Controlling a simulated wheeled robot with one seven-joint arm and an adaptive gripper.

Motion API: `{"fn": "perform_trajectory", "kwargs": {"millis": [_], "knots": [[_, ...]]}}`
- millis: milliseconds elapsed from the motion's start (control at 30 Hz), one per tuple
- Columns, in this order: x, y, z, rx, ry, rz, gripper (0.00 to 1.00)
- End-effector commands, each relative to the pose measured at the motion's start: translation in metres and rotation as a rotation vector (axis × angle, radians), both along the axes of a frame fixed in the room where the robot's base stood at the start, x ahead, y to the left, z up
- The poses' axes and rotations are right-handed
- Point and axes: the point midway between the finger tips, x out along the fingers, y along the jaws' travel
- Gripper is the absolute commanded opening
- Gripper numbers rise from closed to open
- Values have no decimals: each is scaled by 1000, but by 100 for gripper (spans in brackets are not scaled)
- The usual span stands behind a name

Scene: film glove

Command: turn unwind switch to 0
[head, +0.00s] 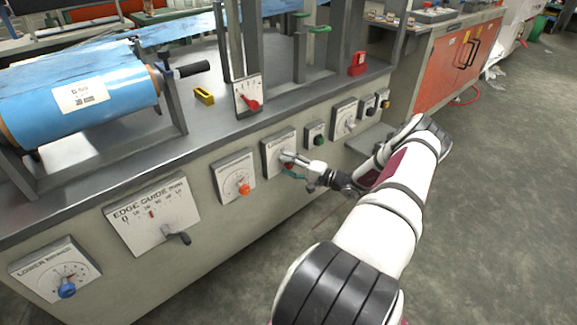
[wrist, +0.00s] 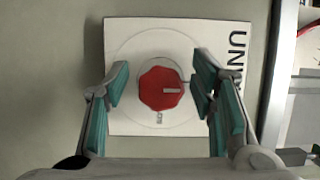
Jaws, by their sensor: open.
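The unwind switch is a red octagonal knob (wrist: 160,97) on a white plate (wrist: 122,36) with large letters starting "UN" at its right side in the wrist view. A pale mark on the knob points right. Small lettering below the knob is too small to read, and I cannot make out a 0. My gripper (wrist: 161,86) is open, with one teal-padded finger on each side of the knob. Gaps show between the fingers and the knob. In the head view, my gripper (head: 288,164) is at the plate (head: 271,144) and covers most of the knob.
Along the same panel sit a dial with an orange knob (head: 244,189), an edge guide plate (head: 150,225) with a dark lever, a green button (head: 318,141) and further dials at right. A blue film roll (head: 80,95) lies on the bench above.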

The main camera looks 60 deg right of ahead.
Motion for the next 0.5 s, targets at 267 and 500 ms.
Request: {"fn": "perform_trajectory", "kwargs": {"millis": [267, 500], "knots": [[-28, -5, 0, 0, 2, -3, 51], [-77, -13, 0, 1, 2, -3, 51]]}}
